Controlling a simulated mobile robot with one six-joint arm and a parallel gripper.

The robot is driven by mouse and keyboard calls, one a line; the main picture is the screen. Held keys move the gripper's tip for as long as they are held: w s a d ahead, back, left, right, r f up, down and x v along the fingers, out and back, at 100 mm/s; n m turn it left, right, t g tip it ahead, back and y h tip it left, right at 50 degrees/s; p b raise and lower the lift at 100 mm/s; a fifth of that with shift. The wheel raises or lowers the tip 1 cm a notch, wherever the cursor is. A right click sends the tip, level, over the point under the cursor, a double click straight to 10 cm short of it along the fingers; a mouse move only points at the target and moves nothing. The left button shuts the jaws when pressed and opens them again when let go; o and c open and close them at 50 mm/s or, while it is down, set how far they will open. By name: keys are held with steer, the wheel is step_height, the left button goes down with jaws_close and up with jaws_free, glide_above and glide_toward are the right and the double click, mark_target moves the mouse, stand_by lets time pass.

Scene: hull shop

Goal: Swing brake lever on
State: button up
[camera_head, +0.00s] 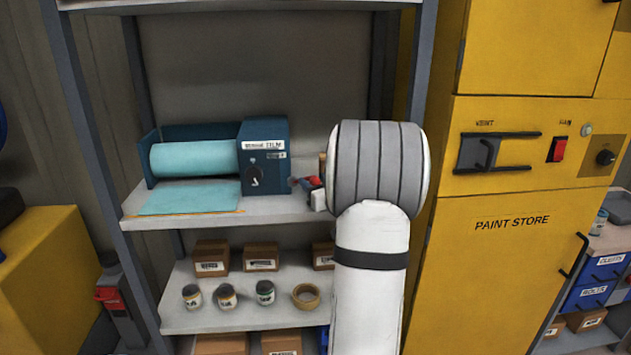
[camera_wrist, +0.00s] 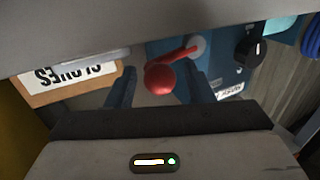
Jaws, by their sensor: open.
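The blue film dispenser (camera_head: 265,160) stands on the middle shelf, with a pale teal roll (camera_head: 193,158) at its left and a dark knob on its front. In the wrist view, its brake lever (camera_wrist: 160,78) has a red ball end and a red arm running to a round grey pivot on the blue housing (camera_wrist: 225,75). My gripper (camera_wrist: 160,84) is open, with one dark blue finger on each side of the red ball. I cannot tell whether either finger touches it. In the head view my arm hides most of the gripper and lever.
A cardboard box (camera_wrist: 70,92) with an upside-down label is close on the left in the wrist view. The black knob (camera_wrist: 252,50) is to the lever's right. Below are cans, tape (camera_head: 306,296) and small boxes. A yellow paint store cabinet (camera_head: 500,270) stands right of my arm.

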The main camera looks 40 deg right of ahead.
steer(key=shift+w, duration=0.25)
jaws_close()
stand_by(0.3)
